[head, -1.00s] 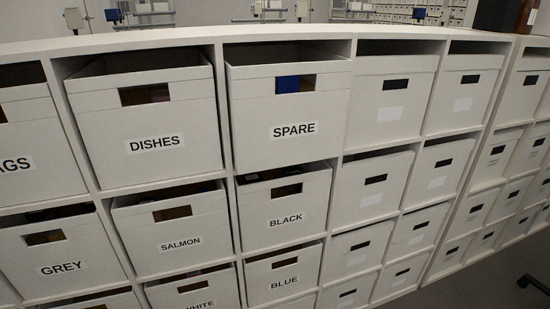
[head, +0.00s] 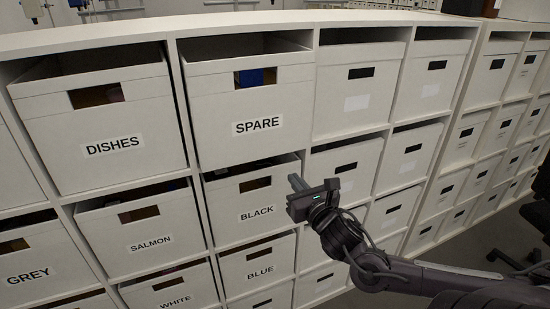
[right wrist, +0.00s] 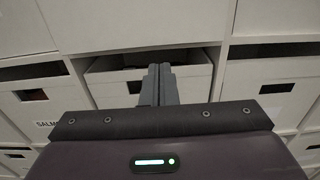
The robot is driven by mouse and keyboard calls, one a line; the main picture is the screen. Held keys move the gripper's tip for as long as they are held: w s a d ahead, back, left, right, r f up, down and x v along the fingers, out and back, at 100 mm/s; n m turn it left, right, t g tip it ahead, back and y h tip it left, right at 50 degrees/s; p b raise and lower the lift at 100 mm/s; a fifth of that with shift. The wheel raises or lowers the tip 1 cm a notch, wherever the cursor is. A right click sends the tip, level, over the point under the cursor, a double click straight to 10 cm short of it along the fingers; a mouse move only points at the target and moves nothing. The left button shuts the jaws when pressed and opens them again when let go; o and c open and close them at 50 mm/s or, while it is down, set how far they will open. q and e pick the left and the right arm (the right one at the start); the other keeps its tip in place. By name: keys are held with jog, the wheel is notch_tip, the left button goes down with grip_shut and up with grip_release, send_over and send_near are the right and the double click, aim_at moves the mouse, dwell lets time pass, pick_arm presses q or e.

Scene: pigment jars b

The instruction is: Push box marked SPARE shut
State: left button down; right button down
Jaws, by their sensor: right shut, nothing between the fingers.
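The box marked SPARE (head: 250,105) is a white box in the top row of the shelf. It stands out from the shelf front, and its open top shows behind the front panel. Something blue shows through its handle slot. My right gripper (head: 296,182) is shut and empty, in front of the shelf at the right edge of the BLACK box, below and right of the SPARE box and apart from it. In the right wrist view the closed fingers (right wrist: 159,84) point at a white box front. My left gripper is not in view.
The DISHES box (head: 105,125) also stands out, left of the SPARE box. The BLACK box (head: 246,195) is below it. Unlabelled boxes to the right, such as the top one (head: 352,105), sit further back. A dark chair (head: 530,225) is at the far right.

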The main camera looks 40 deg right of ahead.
jog(key=p, duration=0.2)
send_near(273, 153)
jog(key=x, duration=0.5)
jog(key=shift+r, duration=0.15)
jog(key=shift+p+x, duration=0.4)
jog(key=shift+x, duration=0.5)
